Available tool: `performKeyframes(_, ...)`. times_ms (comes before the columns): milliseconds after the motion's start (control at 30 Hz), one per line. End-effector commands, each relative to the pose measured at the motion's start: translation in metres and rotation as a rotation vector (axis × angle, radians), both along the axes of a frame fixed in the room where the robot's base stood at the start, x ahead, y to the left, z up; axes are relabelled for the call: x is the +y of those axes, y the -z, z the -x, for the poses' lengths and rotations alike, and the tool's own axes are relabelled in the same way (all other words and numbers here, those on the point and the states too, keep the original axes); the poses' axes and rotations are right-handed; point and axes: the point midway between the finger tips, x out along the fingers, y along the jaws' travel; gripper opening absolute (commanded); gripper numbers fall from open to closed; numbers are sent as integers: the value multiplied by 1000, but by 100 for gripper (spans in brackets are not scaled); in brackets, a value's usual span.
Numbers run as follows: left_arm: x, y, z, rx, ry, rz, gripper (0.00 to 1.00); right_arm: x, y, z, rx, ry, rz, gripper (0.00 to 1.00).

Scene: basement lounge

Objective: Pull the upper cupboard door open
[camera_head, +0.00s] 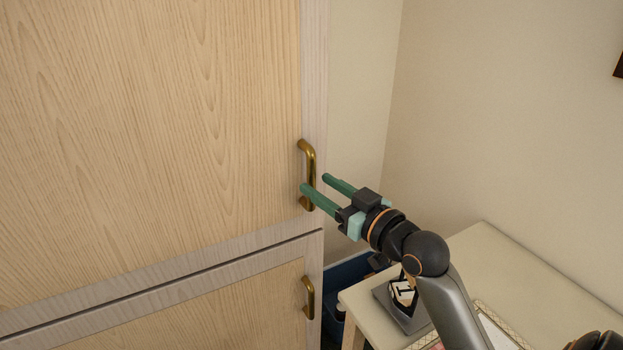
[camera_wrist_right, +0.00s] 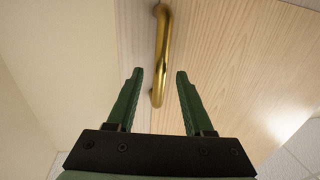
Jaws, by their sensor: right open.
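The upper cupboard door (camera_head: 150,120) is light wood and looks shut against the lower door. Its brass bar handle (camera_head: 311,165) stands upright near the door's right edge. My right gripper (camera_head: 315,184) is open at the lower part of this handle, one green finger on each side in the head view. In the right wrist view the handle (camera_wrist_right: 161,55) lies ahead and between the lines of the two open fingers (camera_wrist_right: 160,74), with its lower end near the fingertips. I cannot tell whether a finger touches it. My left gripper is not in view.
The lower door (camera_head: 200,310) has its own brass handle (camera_head: 308,297). A pale table (camera_head: 530,270) stands right of the cupboard, with a grey tray-like item (camera_head: 405,318) on it. A dark blue bin (camera_head: 345,275) sits between them.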

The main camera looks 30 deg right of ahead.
Motion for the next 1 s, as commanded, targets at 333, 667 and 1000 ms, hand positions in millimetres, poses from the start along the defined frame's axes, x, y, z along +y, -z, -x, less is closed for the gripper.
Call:
performKeyframes(333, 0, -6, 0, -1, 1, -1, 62, 4, 0, -32, 0, -1, 0, 52)
performKeyframes(667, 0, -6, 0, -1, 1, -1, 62, 5, 0, -33, 0, -1, 1, 46)
performKeyframes(1000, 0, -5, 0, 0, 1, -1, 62, 4, 0, -33, 0, 0, 1, 8)
